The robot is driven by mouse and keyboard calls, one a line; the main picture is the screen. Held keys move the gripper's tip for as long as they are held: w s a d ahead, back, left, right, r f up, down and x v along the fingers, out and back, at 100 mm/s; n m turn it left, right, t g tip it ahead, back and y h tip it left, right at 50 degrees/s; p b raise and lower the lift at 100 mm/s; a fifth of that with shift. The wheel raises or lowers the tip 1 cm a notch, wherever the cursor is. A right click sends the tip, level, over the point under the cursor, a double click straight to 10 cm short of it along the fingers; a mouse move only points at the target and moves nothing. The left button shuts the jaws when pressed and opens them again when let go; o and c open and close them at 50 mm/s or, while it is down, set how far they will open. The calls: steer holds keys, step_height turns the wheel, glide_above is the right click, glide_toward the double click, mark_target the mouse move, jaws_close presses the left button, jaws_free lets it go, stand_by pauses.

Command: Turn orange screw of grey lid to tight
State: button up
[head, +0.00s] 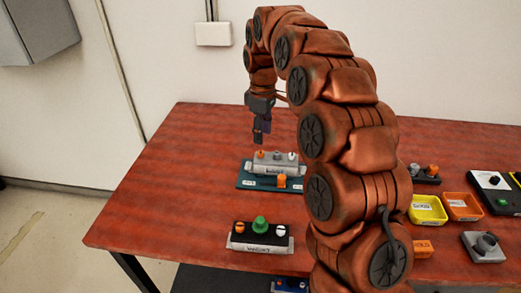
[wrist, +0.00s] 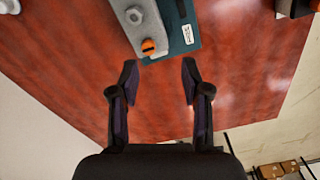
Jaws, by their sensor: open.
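The grey lid (head: 275,166) sits on a dark teal plate (head: 244,181) on the red table. It carries an orange screw (head: 260,154) at its left end and a pale screw (head: 293,156) at its right. In the wrist view the orange screw (wrist: 148,46), with a dark slot, is at the near end of the grey lid (wrist: 138,28). My gripper (wrist: 160,80) is open and empty, its two fingers apart. The orange screw shows just beyond the fingertips, slightly left of centre. In the head view my gripper (head: 261,138) hangs pointing down above the lid's left end.
An orange knob (head: 282,181) stands on the teal plate's front right. A black-topped unit with a green knob (head: 260,224) is nearer. Yellow (head: 427,210) and orange (head: 462,207) bins stand right, beyond my arm. The table's left part is clear.

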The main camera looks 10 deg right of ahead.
mark_target(260, 151)
steer(key=shift+w+f, duration=0.25)
steer(key=shift+w, duration=0.35)
steer(key=shift+w+f, duration=0.2)
steer(key=shift+w, duration=0.35)
steer(key=shift+f+p, duration=0.85)
steer(key=shift+f, duration=3)
jaws_close()
